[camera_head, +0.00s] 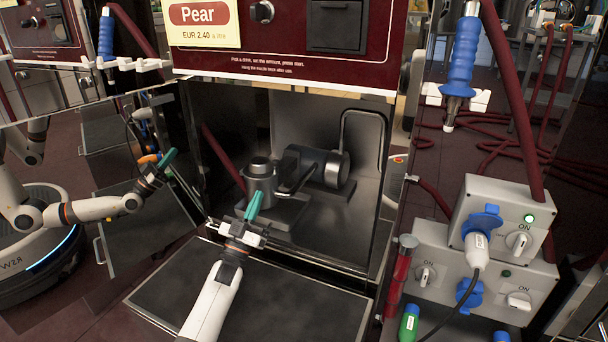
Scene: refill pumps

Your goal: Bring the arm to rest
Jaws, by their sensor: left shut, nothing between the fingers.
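My left gripper (253,205) reaches in from the bottom middle, its green fingertips pointing up and away. The fingers are together with nothing between them. It is in front of the open lower compartment of the pump cabinet (281,72), above the dark shelf at its foot, apart from the parts inside. The compartment holds a grey motor and pump unit (326,168) and a short metal cylinder (260,172). My right gripper is not in view.
A shiny panel at the left mirrors my arm and base. At the right are grey switch boxes (503,207) with a blue plug and cable, a blue-handled nozzle (461,68) and dark red hoses. The dark shelf (290,312) is bare.

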